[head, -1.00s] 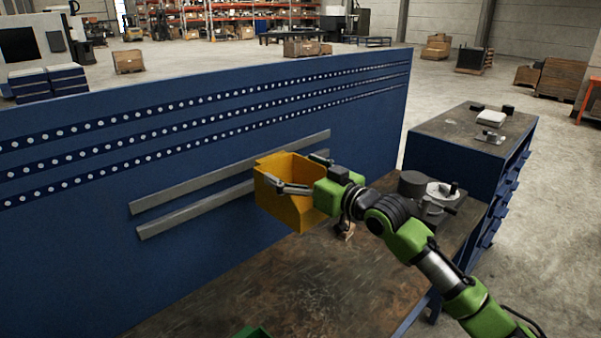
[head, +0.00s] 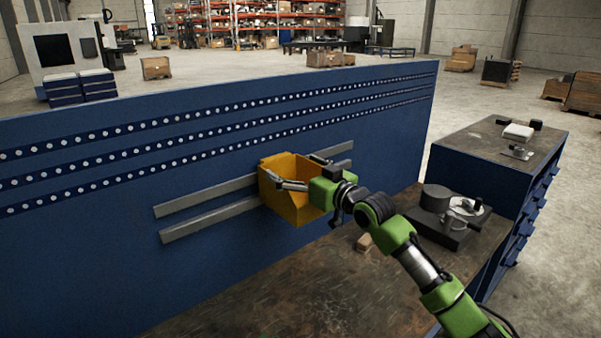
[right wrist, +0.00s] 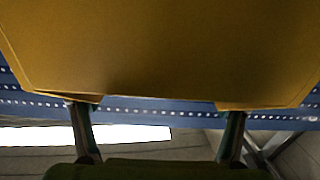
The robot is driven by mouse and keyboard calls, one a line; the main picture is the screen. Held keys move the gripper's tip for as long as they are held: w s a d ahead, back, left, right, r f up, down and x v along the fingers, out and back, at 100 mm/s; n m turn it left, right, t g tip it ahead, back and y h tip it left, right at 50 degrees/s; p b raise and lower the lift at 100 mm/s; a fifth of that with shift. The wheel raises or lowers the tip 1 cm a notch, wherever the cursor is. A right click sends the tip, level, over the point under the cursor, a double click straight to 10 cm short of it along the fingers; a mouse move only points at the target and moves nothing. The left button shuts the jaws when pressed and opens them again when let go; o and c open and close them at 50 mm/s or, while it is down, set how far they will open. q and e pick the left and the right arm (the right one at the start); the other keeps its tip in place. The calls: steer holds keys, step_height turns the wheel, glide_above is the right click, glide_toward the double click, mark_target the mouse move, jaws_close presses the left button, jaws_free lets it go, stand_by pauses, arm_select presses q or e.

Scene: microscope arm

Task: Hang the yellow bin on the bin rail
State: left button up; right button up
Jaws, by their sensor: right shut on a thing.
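The yellow bin (head: 283,204) is held in front of the blue panel in the head view, over the right half of the grey bin rail (head: 205,195). A second grey bar (head: 210,220) runs parallel below it. My right gripper (head: 299,174) is shut on the bin, with its fingers at the bin's upper part. In the right wrist view the bin (right wrist: 165,45) fills the top, with a finger at each side below it. The bin's back is hidden, so I cannot tell whether it touches the rail. My left gripper is out of view.
The blue panel (head: 90,255) has rows of white-dotted holes above the rails. The worn bench top (head: 290,290) below is mostly clear. A small wooden block (head: 364,243) and a dark device with a round plate (head: 450,215) stand to the right, before a blue drawer cabinet (head: 480,165).

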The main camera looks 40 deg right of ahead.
steer(key=shift+w, duration=0.7)
steer(key=shift+s+f+b, duration=0.1)
steer(key=shift+f+b, duration=0.7)
steer(key=shift+f, duration=0.35)
steer(key=o, duration=1.4)
steer(key=shift+s+d, duration=0.2)
steer(key=shift+s, duration=2.8)
steer(key=shift+s+d, duration=0.2)
steer(key=shift+s, duration=2.8)
steer(key=shift+f, duration=0.1)
